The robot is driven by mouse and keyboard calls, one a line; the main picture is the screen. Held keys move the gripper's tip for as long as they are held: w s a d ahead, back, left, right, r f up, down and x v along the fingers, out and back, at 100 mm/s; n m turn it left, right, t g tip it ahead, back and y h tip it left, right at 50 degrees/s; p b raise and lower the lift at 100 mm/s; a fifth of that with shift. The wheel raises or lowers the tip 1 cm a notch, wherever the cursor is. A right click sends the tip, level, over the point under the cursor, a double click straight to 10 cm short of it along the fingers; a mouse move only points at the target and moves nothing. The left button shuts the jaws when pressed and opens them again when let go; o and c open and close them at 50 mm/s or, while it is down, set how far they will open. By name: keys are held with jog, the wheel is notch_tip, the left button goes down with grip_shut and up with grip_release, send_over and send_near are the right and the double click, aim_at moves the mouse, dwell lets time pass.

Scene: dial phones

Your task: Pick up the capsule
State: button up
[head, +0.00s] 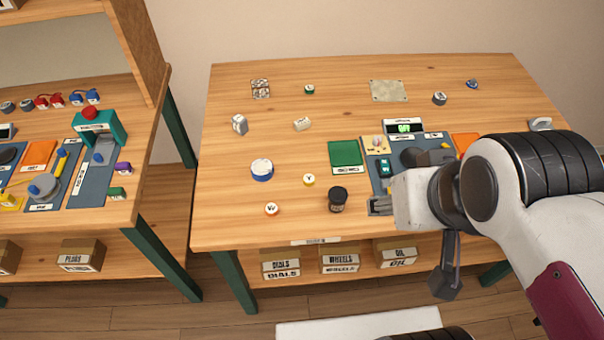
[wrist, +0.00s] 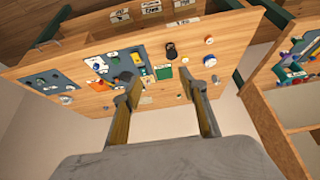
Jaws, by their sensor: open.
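I cannot tell for certain which small object is the capsule; no piece on the table is clearly capsule-shaped or readably named so. Candidates in the head view are a small cream block (head: 302,124), a pale grey piece (head: 239,124) and a small dark blue piece (head: 472,84) at the back right. My gripper (wrist: 172,77) is open and empty, its two fingers spread wide in the wrist view. In the head view it hangs at the front right of the table, apart from these pieces. My arm hides part of the table's right side.
A dark jar (head: 338,198), a blue-banded white round piece (head: 262,169) and a green square (head: 345,153) stand left of my gripper. A blue-grey panel (head: 372,178) lies partly behind it. A second table (head: 150,160) stands left across a gap.

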jog(key=shift+w+f+g, duration=0.5)
jog(key=shift+f+g, duration=0.2)
jog(key=shift+f, duration=0.7)
jog(key=m+g+y, duration=0.4)
jog(key=m+y, duration=0.1)
jog(key=m, duration=1.2)
send_near(272, 210)
jog(key=shift+w+a+f+m, duration=0.1)
jog(key=shift+w+a+m, duration=0.15)
jog(key=shift+m, duration=0.55)
jog(key=shift+f+h, duration=0.15)
jog(key=shift+h, duration=0.15)
jog(key=shift+x, duration=1.2)
